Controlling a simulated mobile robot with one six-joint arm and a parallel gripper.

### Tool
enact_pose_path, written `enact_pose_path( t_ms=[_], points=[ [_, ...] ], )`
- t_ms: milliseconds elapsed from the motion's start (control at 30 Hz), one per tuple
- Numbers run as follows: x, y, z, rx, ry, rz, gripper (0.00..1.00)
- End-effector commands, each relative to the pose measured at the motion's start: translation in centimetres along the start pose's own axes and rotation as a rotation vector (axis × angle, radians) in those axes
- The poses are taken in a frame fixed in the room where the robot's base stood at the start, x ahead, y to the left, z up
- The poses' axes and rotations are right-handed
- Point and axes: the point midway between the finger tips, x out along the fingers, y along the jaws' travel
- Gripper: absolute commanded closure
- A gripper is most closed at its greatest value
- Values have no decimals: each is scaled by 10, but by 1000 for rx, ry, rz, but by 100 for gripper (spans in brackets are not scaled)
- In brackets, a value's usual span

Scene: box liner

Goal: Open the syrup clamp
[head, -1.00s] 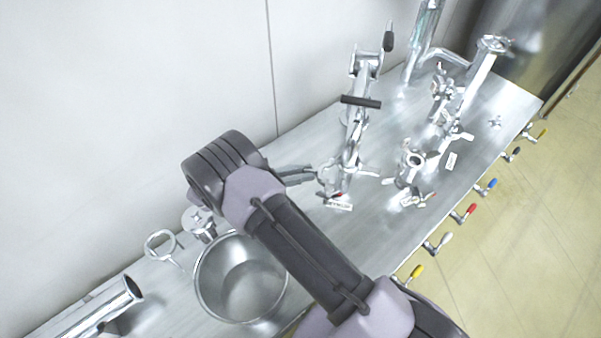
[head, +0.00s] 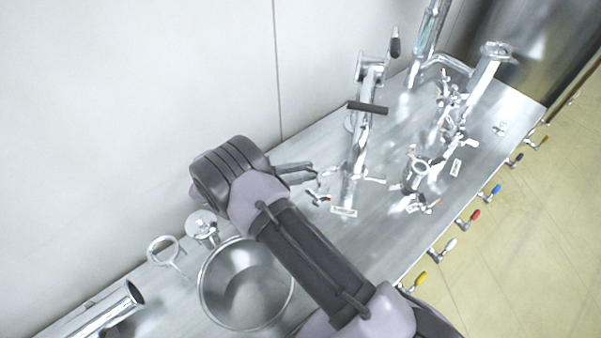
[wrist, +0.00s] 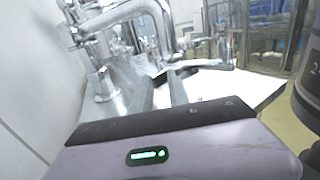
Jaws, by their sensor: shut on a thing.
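A silver clamp (head: 319,193) with a small red tip is at my fingertips in the head view, left of the foot of the upright pipe fitting (head: 357,160). My gripper (head: 311,172) comes in from the left, low over the bench, and is shut on part of this clamp. Its parts look spread, with a gap towards the pipe; the exact grip and hinge are too small to tell. In the wrist view, bright metal and a dark piece (wrist: 163,78) show beyond my wrist housing; I cannot make out the clamp there.
A white label (head: 343,211) lies in front of the pipe. More clamped fittings (head: 415,172) stand to the right. A steel bowl (head: 246,284) and a ring (head: 163,251) sit at the left. Several coloured handles (head: 490,192) line the bench's front edge.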

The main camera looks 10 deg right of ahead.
Motion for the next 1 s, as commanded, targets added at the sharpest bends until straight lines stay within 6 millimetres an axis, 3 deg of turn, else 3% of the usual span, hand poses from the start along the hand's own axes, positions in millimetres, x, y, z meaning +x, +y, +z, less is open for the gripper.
enact_pose_path(
  t_ms=[500, 533, 567, 1000],
  points=[
    [4, 6, 2, 2, -3, 10, 100],
    [4, 6, 2, 1, -3, 10, 75],
    [4, 6, 2, 1, -2, 11, 72],
    [4, 5, 1, -2, -5, 8, 72]
  ],
)
